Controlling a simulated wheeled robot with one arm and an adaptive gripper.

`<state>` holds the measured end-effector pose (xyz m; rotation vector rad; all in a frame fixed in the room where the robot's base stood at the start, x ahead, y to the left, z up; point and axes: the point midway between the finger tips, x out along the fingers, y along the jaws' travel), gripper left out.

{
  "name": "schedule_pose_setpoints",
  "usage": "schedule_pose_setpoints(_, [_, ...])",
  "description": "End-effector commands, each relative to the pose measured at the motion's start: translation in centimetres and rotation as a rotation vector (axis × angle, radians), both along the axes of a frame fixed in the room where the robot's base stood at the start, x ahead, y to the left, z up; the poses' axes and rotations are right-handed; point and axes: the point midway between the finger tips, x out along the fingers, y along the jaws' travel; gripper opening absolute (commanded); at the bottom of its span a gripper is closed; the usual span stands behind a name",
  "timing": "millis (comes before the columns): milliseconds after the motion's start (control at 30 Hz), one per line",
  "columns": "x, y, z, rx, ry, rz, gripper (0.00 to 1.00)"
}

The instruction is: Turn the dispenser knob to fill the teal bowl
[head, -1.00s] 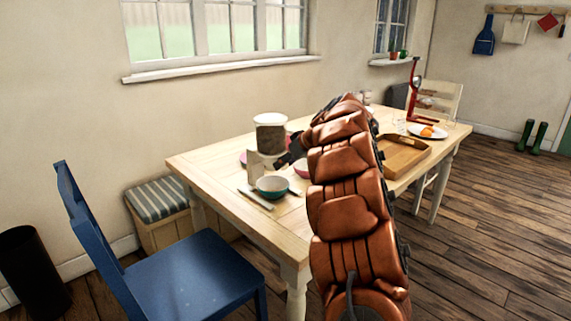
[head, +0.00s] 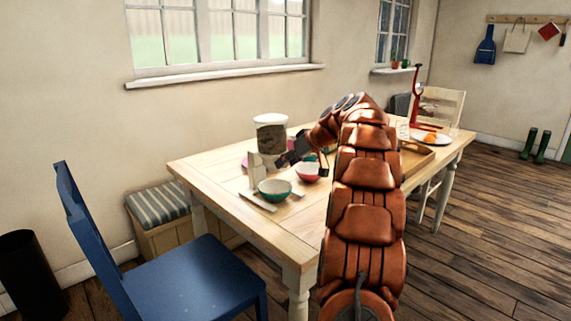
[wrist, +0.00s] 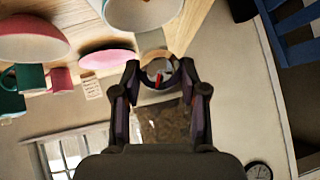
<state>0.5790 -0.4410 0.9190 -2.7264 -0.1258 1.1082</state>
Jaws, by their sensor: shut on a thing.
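The dispenser (head: 270,137) stands on the table, a clear container with brown contents above a pale stand. Its container (wrist: 165,125) also shows in the wrist view. My gripper (head: 284,160) is at the dispenser's right side. In the wrist view, my gripper (wrist: 160,72) is shut on the round knob (wrist: 158,73), which has a red mark and sits between the fingertips. The teal bowl (head: 274,191) stands upright at the foot of the dispenser. The wrist view shows part of a bowl (wrist: 140,14) above the fingers. I cannot tell what the teal bowl holds.
A pink bowl (head: 308,173) stands close to the right of the teal bowl. A wooden tray (head: 414,157), a plate with orange food (head: 431,138) and a red stand (head: 416,100) are farther right. A blue chair (head: 190,275) stands before the table's left end (head: 235,200).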

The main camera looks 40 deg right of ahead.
Motion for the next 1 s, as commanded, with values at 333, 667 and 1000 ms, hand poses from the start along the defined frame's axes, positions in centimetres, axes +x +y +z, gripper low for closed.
schedule_pose_setpoints(333, [0.05, -0.27, -0.72, 0.120, 0.008, -0.003, 0.08])
schedule_pose_setpoints(667, [-0.08, -0.46, -0.96, 0.250, 0.014, -0.005, 0.08])
schedule_pose_setpoints(1000, [-0.12, -0.42, -1.19, 0.263, 0.016, -0.005, 0.08])
